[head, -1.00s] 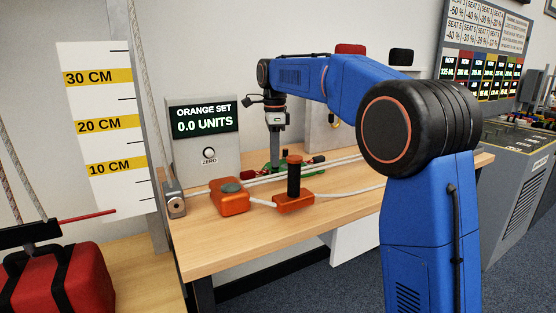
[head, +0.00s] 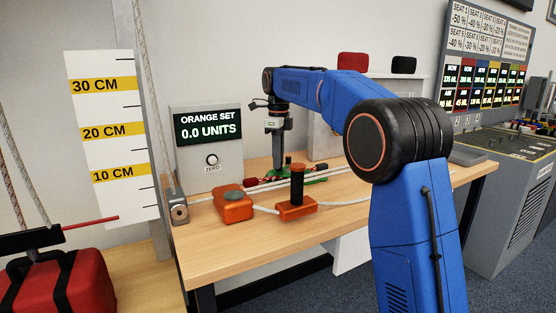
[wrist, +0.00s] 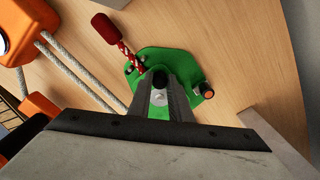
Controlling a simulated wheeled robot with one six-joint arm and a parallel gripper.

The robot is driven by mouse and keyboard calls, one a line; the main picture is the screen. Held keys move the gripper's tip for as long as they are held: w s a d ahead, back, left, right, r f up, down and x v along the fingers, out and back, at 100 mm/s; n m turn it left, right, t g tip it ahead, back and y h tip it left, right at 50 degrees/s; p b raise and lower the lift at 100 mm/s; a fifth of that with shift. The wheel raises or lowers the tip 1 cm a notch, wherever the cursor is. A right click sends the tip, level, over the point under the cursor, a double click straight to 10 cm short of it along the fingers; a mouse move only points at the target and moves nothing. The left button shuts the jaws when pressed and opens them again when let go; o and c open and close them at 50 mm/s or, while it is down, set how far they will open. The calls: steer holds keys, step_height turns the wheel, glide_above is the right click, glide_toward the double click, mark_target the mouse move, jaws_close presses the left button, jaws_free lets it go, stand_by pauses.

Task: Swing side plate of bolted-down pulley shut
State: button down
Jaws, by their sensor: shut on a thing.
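The green pulley (wrist: 185,62) is flat on the wooden bench in the wrist view. A short red-sleeved rope end (wrist: 108,28) meets its upper left edge. A dark knob with an orange-brown tip (wrist: 205,88) stands at its right edge. My gripper (wrist: 160,80) is over the pulley, its fingers closed on a small dark peg on the green plate. The fingers hide part of the plate, so I cannot tell how the side plate lines up.
Two orange pulleys, one with a grey top (head: 232,205) and one with a dark post (head: 297,205), sit nearer the bench front. Pale ropes (head: 265,185) run across the bench. A display box (head: 208,135) reads 0.0 units.

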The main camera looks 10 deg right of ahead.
steer(key=c, duration=1.6)
jaws_free()
steer(key=shift+d, duration=0.1)
steer(key=shift+r, duration=0.1)
steer(key=shift+r, duration=5.9)
